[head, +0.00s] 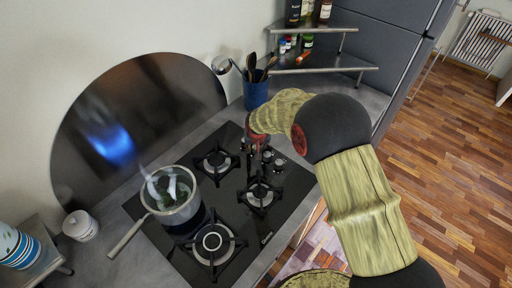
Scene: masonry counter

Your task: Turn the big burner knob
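The black gas hob (233,190) is set into the counter and carries several burners under black grates. A group of small knobs (279,163) sits at its right end, below and beside my gripper. Which knob is the big burner's I cannot tell. My arm reaches in from the right, and my gripper (260,148) points down over the knob area. It hides part of the knobs. Its fingers are small and dark against the hob, so contact with a knob and finger opening are unclear.
A steaming pot (172,212) stands on the left burner, its handle (127,238) pointing toward the lower left. A blue utensil holder (256,94) stands close behind my gripper. A corner shelf (318,62) holds bottles and jars. A white jar (80,225) stands at left.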

